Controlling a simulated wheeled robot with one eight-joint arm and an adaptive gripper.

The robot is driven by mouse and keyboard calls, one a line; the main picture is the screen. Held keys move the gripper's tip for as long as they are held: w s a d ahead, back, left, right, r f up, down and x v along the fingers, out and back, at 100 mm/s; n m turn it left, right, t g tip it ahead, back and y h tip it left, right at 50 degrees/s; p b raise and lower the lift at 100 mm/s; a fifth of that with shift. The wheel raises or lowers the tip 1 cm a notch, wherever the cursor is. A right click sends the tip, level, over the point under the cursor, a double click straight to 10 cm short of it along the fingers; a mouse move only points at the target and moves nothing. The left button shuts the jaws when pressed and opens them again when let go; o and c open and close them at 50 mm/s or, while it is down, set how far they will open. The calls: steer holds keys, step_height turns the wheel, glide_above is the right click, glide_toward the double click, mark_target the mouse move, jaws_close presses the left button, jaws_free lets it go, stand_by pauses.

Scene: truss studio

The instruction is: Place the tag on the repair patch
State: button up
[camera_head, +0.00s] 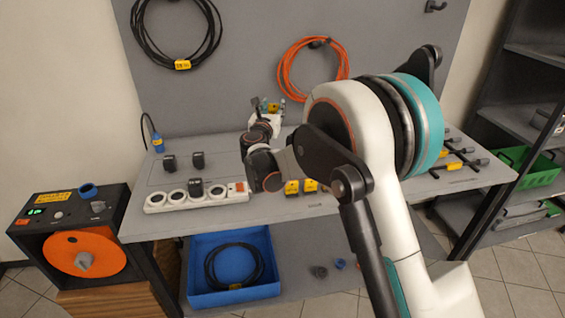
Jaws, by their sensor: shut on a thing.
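My gripper (268,106) is at the back of the grey workbench (226,214), against the pegboard. It is small in the head view and partly covered by my wrist links. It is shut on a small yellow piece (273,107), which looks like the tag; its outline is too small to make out. A white object (262,121) shows just below my gripper, partly hidden. I cannot tell whether the yellow piece touches anything. I cannot make out the repair patch for certain.
A white power strip (236,192), black blocks (169,162) and yellow-marked pieces (291,188) lie on the bench. Black (143,40) and orange (284,67) cable coils hang behind. A cable reel (84,243) stands left; a blue bin (205,299) sits below. My arm hides the bench's right middle.

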steer(key=shift+w+d+f, duration=0.15)
steer(key=shift+w+f, duration=0.05)
steer(key=shift+w, duration=0.15)
step_height(320, 180, down, 20)
steer(key=b, duration=0.7)
steer(key=shift+r, duration=0.3)
steer(key=o, duration=0.9)
steer(key=shift+c, duration=0.2)
steer(key=shift+o, duration=0.3)
steer(key=s+p, duration=0.1)
steer(key=s, duration=0.3)
steer(key=s+a+p, duration=0.1)
steer(key=s, duration=0.3)
steer(key=s+p, duration=0.2)
steer(key=s, duration=0.2)
steer(key=shift+a, duration=0.2)
